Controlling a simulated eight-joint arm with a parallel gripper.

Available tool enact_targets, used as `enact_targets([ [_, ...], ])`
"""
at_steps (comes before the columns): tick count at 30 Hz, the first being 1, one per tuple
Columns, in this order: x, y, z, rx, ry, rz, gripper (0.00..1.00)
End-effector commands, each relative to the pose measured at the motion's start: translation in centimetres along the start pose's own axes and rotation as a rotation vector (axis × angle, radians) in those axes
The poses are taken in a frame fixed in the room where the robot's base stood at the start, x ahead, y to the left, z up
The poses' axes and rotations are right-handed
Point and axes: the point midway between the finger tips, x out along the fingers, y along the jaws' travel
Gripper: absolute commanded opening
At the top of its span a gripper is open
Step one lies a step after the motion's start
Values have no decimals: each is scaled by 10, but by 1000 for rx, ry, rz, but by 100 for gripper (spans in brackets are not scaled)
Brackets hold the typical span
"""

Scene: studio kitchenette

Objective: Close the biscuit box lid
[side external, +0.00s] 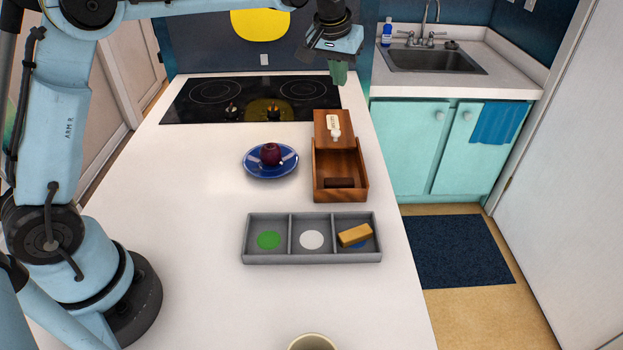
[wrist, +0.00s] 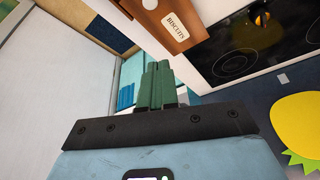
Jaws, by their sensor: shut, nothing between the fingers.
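The wooden biscuit box (side external: 340,190) stands on the white counter, open at the top, with a dark brown block (side external: 339,183) inside near its front wall. Its lid (side external: 322,124) is at the far side of the box, tilted back, with a white label on it. In the wrist view the lid (wrist: 182,8) shows at the top, with the label reading "BISCUITS". My gripper (side external: 338,80) is shut and empty, above and beyond the lid near the hob's right end. Its green fingers (wrist: 157,85) are together in the wrist view.
A blue plate (side external: 253,171) with a dark red fruit (side external: 270,154) stands left of the box. A grey three-part tray (side external: 312,258) with a tan block (side external: 355,235) lies in front. The black hob (side external: 250,100) is behind. A cup (side external: 312,342) stands at the front edge.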

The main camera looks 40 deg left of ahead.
Motion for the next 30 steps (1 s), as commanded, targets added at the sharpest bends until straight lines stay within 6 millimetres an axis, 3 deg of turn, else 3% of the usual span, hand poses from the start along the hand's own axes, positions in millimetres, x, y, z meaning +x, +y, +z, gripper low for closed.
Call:
enact_targets([
  [8,18,3,-6,-13,-11,-9,0],
  [26,111,2,-5,-12,-9,-8,0],
  [30,107,2,9,-11,-10,-8,0],
])
